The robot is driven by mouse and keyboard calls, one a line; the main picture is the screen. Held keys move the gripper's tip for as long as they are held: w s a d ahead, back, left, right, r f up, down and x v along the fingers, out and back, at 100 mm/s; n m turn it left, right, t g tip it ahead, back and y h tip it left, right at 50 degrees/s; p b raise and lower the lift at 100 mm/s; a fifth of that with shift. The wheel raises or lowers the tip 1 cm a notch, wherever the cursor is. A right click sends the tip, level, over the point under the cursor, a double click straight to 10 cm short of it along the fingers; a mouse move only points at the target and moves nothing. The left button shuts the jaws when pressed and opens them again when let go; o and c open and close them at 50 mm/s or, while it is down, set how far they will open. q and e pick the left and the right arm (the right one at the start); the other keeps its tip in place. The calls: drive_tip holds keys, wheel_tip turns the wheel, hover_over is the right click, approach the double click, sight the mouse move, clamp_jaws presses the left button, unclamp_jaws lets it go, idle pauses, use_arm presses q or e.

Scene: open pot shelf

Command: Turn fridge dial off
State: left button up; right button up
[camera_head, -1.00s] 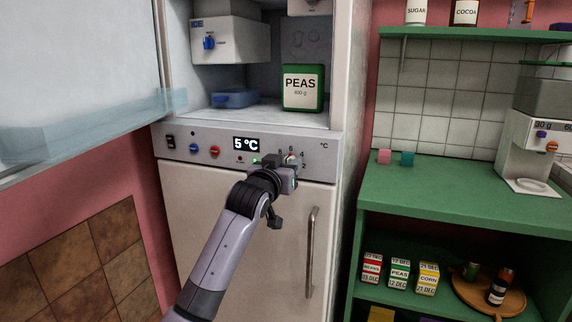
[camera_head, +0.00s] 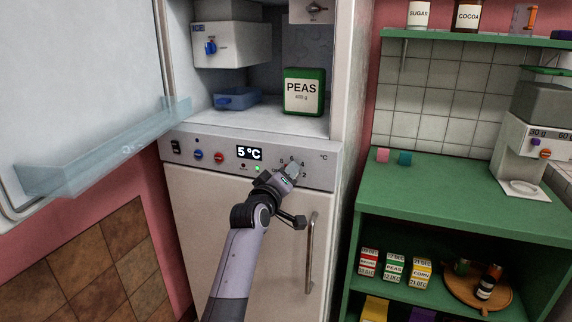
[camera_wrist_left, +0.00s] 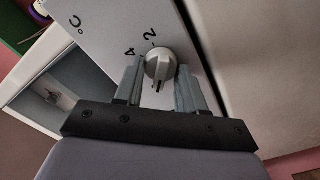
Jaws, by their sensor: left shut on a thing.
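The fridge dial (camera_wrist_left: 159,64) is a round, pale grey knob on the control panel (camera_head: 206,146). In the left wrist view the numbers 4 and 2 show beside it, and the dark mark on its face points towards the gripper's base. My left gripper (camera_head: 291,170) is at the dial, with one finger on each side; it is shut on the dial. In the head view the gripper covers most of the knob. The display (camera_head: 249,153) reads 5 °C, and a green light (camera_head: 257,168) is lit below it. My right gripper is not in view.
The open fridge door (camera_head: 80,90) with its clear shelf is at the left. A vertical handle (camera_head: 310,245) stands on the lower door, right of my arm. A peas box (camera_head: 304,93) sits inside the fridge. A green counter (camera_head: 440,195) stands at the right.

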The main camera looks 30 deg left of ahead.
use_arm(q)
drive_tip(key=shift+f+n+p, duration=0.15)
drive_tip(key=shift+n+p, duration=2.95)
drive_tip(key=shift+n, duration=2)
drive_tip(key=o, duration=1)
drive_tip(key=shift+s, duration=0.15)
